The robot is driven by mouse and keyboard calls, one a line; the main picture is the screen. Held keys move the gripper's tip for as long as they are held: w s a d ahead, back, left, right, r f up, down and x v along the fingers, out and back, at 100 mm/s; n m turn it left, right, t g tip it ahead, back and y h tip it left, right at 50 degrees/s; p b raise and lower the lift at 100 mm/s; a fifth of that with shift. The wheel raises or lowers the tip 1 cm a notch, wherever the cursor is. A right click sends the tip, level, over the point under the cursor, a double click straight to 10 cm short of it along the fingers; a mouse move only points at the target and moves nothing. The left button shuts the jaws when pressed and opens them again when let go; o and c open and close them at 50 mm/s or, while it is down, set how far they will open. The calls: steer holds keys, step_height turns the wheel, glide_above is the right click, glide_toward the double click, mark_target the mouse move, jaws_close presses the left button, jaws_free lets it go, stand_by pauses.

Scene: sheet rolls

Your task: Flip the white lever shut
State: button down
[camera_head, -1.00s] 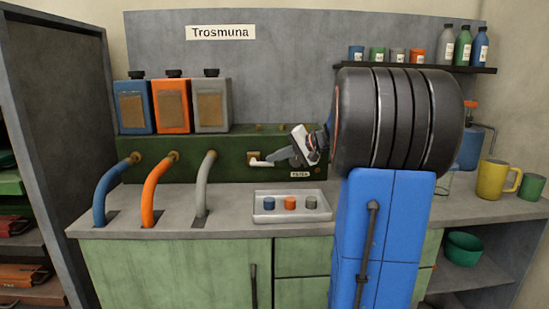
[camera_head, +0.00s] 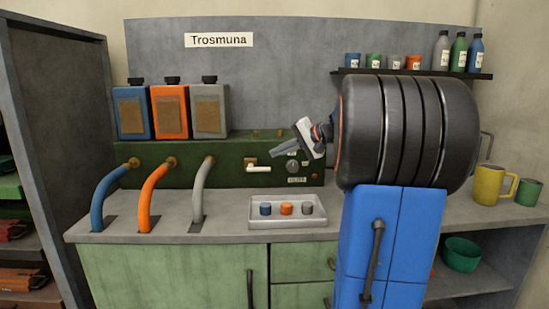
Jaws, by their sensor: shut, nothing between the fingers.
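My gripper (camera_head: 274,154) is shut and empty, pointing left and down, up and to the right of the lever. A gap shows between its fingertips and the lever in this view. A round dial (camera_head: 292,168) and a small label (camera_head: 297,180) are on the box to the right of the lever.
Blue, orange and grey canisters (camera_head: 211,110) stand on the box, with hoses (camera_head: 201,185) curving down at its left front. A tray (camera_head: 288,222) with three small caps sits on the counter in front. Mugs (camera_head: 494,184) stand at the right.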

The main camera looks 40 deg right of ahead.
steer(key=v, duration=0.7)
steer(key=shift+s+f, duration=0.2)
steer(key=shift+f, duration=0.05)
steer(key=shift+d, duration=0.1)
steer(key=s+a+f+n+g+h, duration=0.1)
steer(key=s+a+f+n+g, duration=0.25)
steer(key=a, duration=0.75)
steer(key=s+a+f+g, duration=0.2)
steer(key=s+a+f, duration=0.4)
steer(key=a, duration=0.5)
steer(key=s+a+f+n+h, duration=0.2)
steer(key=s+a+f+n, duration=0.1)
steer(key=s+f, duration=0.5)
steer(key=s+a+f+n+g+h, duration=0.1)
steer(key=s+a+f+n+h, duration=0.1)
steer(key=s+a+f, duration=0.3)
steer(key=s+f+n, duration=0.1)
steer(key=s+f, duration=0.2)
steer(key=shift+s+n, duration=0.3)
steer(key=shift+n, duration=0.05)
steer(key=shift+a, duration=0.1)
